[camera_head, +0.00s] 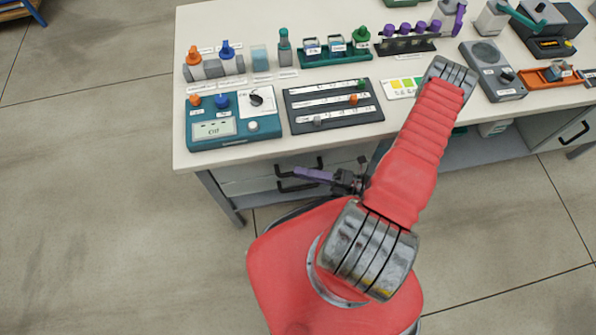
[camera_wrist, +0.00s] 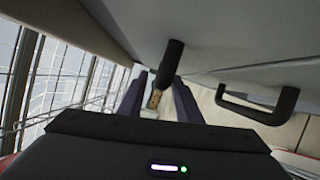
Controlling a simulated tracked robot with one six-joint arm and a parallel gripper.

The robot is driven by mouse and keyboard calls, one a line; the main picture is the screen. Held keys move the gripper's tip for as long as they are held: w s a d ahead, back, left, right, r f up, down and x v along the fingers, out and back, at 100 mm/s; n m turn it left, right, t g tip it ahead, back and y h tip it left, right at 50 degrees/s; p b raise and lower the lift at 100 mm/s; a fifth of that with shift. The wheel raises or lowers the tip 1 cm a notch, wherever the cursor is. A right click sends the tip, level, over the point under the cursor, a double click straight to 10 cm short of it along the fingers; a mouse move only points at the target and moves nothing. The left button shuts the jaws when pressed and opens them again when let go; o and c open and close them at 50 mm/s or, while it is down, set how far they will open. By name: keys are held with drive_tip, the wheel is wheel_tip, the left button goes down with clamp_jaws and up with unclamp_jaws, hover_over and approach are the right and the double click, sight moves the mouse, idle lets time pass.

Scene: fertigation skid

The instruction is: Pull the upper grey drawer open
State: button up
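The upper grey drawer (camera_head: 243,172) is under the left part of the bench and looks closed. Its front (camera_wrist: 235,35) fills the upper right of the wrist view. Its black bar handle (camera_wrist: 169,63) shows nearly end-on there, and also in the head view (camera_head: 300,168). My gripper (camera_wrist: 158,92) has dark purple fingers spread apart, with the handle in line between them. I cannot tell whether either finger touches it. In the head view my gripper (camera_head: 316,176) is in front of the drawers, partly hidden by my red arm.
The lower drawer's black handle (camera_wrist: 258,106) is close on the right in the wrist view. The white bench top (camera_head: 275,150) overhangs the drawers and carries a teal meter (camera_head: 233,118), a dark slotted panel (camera_head: 333,105) and bottles. The floor left of the bench is clear.

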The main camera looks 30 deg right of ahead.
drive_tip(key=shift+x, duration=0.95)
drive_tip(key=shift+c, duration=0.7)
clamp_jaws()
drive_tip(key=shift+f, duration=0.1)
